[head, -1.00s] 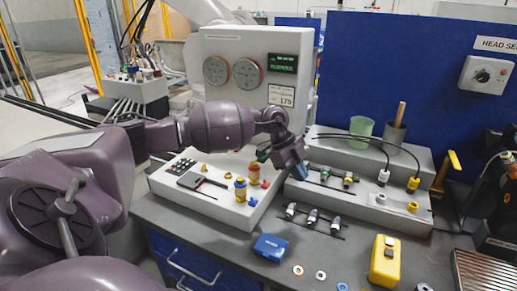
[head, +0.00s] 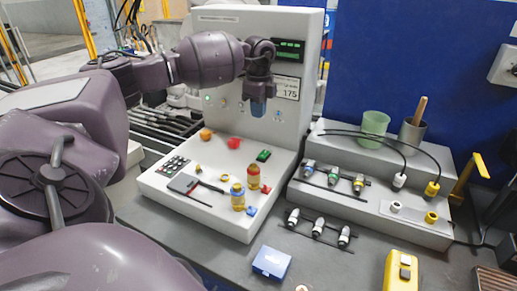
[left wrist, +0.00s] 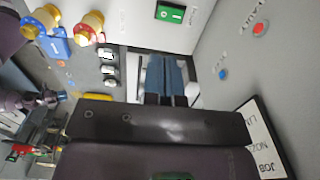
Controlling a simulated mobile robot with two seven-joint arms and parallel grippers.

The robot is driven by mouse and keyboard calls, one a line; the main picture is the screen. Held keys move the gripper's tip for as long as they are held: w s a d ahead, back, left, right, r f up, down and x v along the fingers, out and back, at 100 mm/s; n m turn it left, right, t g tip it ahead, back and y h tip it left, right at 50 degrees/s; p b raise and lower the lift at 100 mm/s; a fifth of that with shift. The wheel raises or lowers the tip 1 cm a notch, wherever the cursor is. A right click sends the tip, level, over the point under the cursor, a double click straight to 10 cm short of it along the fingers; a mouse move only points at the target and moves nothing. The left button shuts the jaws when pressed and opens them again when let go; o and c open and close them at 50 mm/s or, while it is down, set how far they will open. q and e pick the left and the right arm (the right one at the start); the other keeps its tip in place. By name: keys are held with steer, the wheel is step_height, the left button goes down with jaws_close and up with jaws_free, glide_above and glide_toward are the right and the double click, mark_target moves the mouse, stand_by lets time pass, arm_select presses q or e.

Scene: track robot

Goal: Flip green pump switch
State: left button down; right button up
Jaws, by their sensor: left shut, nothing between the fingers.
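A green rocker switch (head: 263,155) sits on the sloped white base of the console, near its back right. It also shows at the top of the left wrist view (left wrist: 170,14), where it has a small white mark; I cannot tell which way it is set. My left gripper (head: 257,106) has blue fingertips, points down and is shut and empty. It hangs above and a little behind the switch, in front of the upright panel, apart from the switch. Its closed fingers show in the left wrist view (left wrist: 166,80). My right gripper is not in view.
The console's upright panel (head: 305,65) stands close behind the gripper. A red knob (head: 234,143), an orange knob (head: 206,134) and yellow-and-red valves (head: 253,176) share the base. A stepped grey stand (head: 330,205) with connectors and cups is at the right.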

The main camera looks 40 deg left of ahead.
mark_target(258, 156)
arm_select(q)
step_height(258, 156, down, 12)
steer(key=shift+s+f, duration=0.1)
steer(key=shift+f, duration=0.9)
